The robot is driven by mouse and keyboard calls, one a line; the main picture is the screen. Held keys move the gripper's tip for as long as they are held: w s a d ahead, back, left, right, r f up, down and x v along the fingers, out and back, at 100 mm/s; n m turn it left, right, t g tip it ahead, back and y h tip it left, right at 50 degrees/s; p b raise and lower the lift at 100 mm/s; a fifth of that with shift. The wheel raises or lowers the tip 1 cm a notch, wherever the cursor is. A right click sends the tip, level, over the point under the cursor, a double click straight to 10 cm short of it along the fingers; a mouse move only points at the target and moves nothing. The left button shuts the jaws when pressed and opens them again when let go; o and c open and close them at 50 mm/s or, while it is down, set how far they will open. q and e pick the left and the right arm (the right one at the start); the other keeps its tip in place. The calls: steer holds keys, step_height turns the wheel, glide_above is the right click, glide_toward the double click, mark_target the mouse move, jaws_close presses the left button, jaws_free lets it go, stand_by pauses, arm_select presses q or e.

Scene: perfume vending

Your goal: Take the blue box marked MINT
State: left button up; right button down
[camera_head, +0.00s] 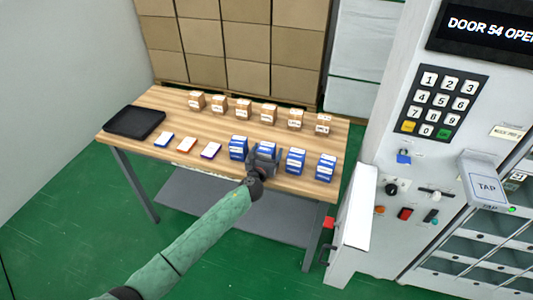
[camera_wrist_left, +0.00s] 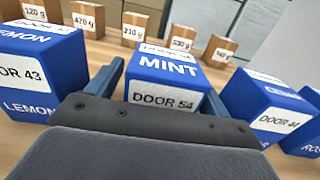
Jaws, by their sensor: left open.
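The blue MINT box (camera_wrist_left: 166,68) stands upright on the table in the left wrist view, with a white label reading DOOR 54. My left gripper (camera_wrist_left: 150,92) is open, with one finger on each side of the MINT box's near part. I cannot tell whether the fingers touch it. In the head view my left gripper (camera_head: 263,162) is over the row of blue boxes and hides most of the MINT box. My right gripper is not in view.
A blue LEMON box (camera_wrist_left: 40,72) is close on the left; another blue box (camera_wrist_left: 268,105) is close on the right. Small brown boxes (camera_head: 243,108) line the back. A black tray (camera_head: 135,122) sits at the table's left end.

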arm_select(q)
steer(key=shift+w+d+f, duration=0.1)
steer(key=shift+w+d, duration=0.05)
steer(key=shift+w, duration=0.25)
steer(key=c, duration=1.1)
